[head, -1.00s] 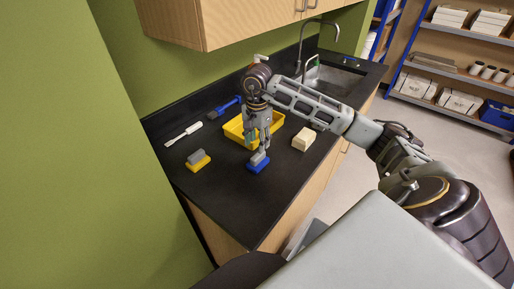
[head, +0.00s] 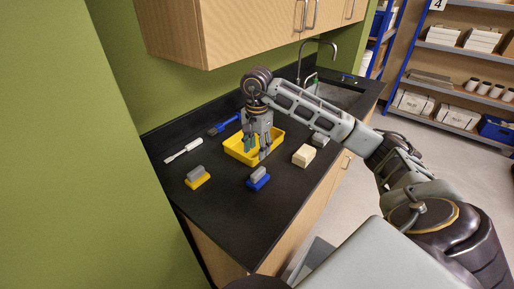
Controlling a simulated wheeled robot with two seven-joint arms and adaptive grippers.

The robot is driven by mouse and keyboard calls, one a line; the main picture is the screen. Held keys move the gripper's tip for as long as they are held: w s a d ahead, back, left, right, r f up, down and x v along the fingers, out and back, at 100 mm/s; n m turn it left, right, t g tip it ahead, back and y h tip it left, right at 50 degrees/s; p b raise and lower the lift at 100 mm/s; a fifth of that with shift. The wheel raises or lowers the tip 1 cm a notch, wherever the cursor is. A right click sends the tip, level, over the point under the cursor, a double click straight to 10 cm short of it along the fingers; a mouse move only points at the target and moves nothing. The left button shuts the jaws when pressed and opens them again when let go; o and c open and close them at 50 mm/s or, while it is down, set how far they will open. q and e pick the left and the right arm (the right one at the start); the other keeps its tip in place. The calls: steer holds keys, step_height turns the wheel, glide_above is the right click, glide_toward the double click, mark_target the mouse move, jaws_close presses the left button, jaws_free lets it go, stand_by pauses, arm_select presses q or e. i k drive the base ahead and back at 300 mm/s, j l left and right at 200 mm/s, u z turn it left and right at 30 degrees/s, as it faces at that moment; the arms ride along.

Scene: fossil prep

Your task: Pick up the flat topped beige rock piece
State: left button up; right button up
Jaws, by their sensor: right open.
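The beige rock piece (head: 304,155) is a small block with a flat, pale top. It sits on the black counter to the right of the yellow tray (head: 236,155). My right gripper (head: 257,152) points down with its fingers apart, in front of part of the tray and left of the beige piece. Nothing shows between its fingers, and it is apart from the beige piece. My left gripper is not in view.
A grey piece on a blue base (head: 259,178) and one on a yellow base (head: 197,177) stand in front. A white-handled tool (head: 183,150) and a blue brush (head: 222,124) lie behind. A small grey object (head: 320,139) is behind the beige piece. The front counter is clear.

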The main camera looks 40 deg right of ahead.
mark_target(302, 158)
steer(key=z, duration=1.65)
steer(key=k, duration=0.5)
